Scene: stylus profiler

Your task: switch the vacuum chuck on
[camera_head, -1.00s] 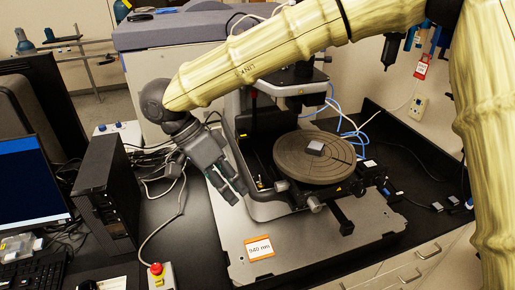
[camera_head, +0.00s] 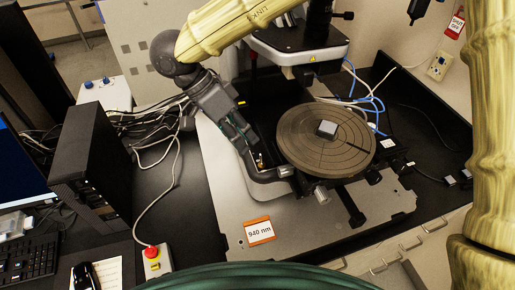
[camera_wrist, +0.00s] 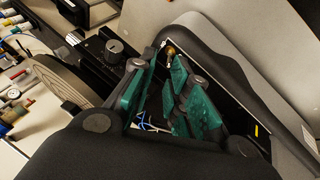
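The vacuum chuck (camera_head: 300,145) is a round, dark, grooved disc with a small square sample (camera_head: 327,129) on top. A small brass-coloured toggle (camera_head: 260,161) stands on the instrument base, left of the chuck. In the wrist view the toggle (camera_wrist: 171,50) shows at the far end of the gap between my fingers. My gripper (camera_head: 252,157) points down at the toggle, left of the chuck. In the wrist view my gripper (camera_wrist: 163,62) has green-padded fingers standing apart, with nothing clearly held. Whether a finger touches the toggle, and which way its lever leans, I cannot tell.
The microscope-like head (camera_head: 300,45) overhangs behind the chuck. A black computer tower (camera_head: 90,165) and loose cables stand at left. A red emergency button (camera_head: 151,252) sits on the bench. The metal plate with the 940 nm label (camera_head: 258,231) is clear in front.

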